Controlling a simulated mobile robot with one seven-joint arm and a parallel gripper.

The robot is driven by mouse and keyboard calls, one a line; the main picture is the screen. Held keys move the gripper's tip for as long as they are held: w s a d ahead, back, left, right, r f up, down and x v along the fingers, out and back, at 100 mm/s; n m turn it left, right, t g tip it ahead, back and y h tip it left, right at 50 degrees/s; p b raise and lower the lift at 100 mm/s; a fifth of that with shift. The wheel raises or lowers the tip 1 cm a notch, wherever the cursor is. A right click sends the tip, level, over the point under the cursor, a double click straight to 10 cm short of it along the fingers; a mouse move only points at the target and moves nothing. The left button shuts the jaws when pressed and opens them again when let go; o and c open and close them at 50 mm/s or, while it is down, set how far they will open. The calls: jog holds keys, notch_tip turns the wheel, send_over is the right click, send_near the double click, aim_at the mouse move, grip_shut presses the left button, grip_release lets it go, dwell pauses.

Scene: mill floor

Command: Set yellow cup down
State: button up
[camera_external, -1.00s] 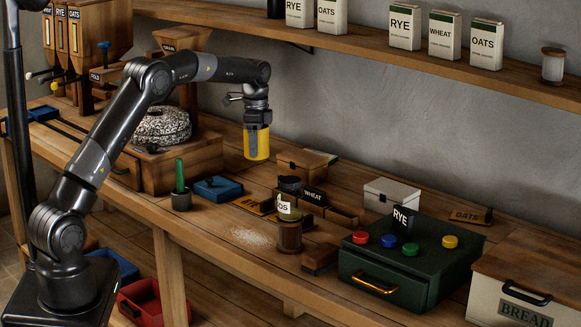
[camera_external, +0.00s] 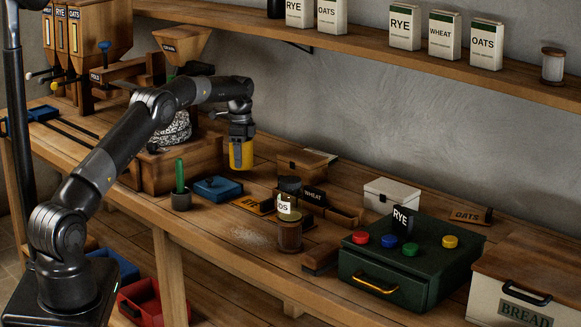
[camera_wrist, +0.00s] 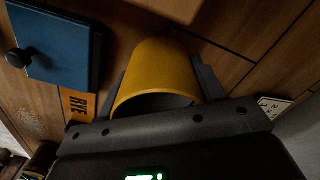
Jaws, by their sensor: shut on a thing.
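The yellow cup (camera_external: 241,155) hangs upright from my gripper (camera_external: 241,138), above the bench and just behind the blue lidded box. My gripper is shut on it. In the wrist view the cup (camera_wrist: 160,72) sits between the two fingers of my gripper (camera_wrist: 160,90), its open rim facing the camera. The external view does not show clearly how much gap lies between the cup's bottom and the bench.
Near the cup are a blue box (camera_external: 218,188) with a dark knob, also in the wrist view (camera_wrist: 48,45), a green-handled tool in a dark pot (camera_external: 181,198), and the stone mill's wooden base (camera_external: 165,170). A wooden box (camera_external: 302,163) stands to the right. Bare bench (camera_external: 258,170) lies between.

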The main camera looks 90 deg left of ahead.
jog(key=shift+f, duration=1.65)
jog(key=shift+f, duration=0.15)
jog(key=o, duration=1.1)
notch_tip(320, 180, up, 12)
jog(key=shift+r, duration=0.2)
